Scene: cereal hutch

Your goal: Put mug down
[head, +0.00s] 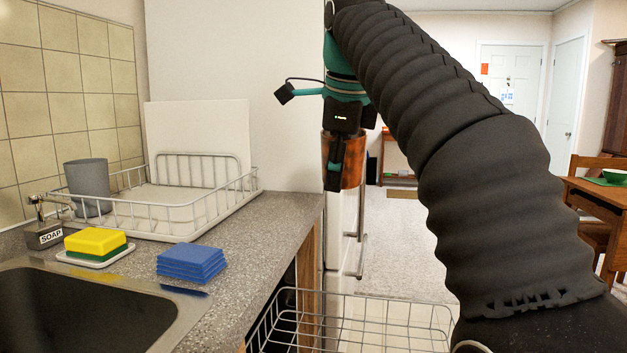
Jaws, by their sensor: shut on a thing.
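An orange-brown mug (352,165) hangs in my gripper (334,175) in the head view. The gripper points down and is shut on the mug, with a dark finger in front of the mug's near side. The mug looks upright and is in the air, to the right of the counter's edge and above the level of the counter top. The mug's far side and any handle are hidden.
A wire dish rack (180,222) holding a grey cup (88,186) stands on the speckled counter (262,226). A yellow-green sponge (96,242), blue cloths (191,262) and a sink (75,318) are nearer. An open wire basket (395,303) juts out below. A wooden table (600,193) stands right.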

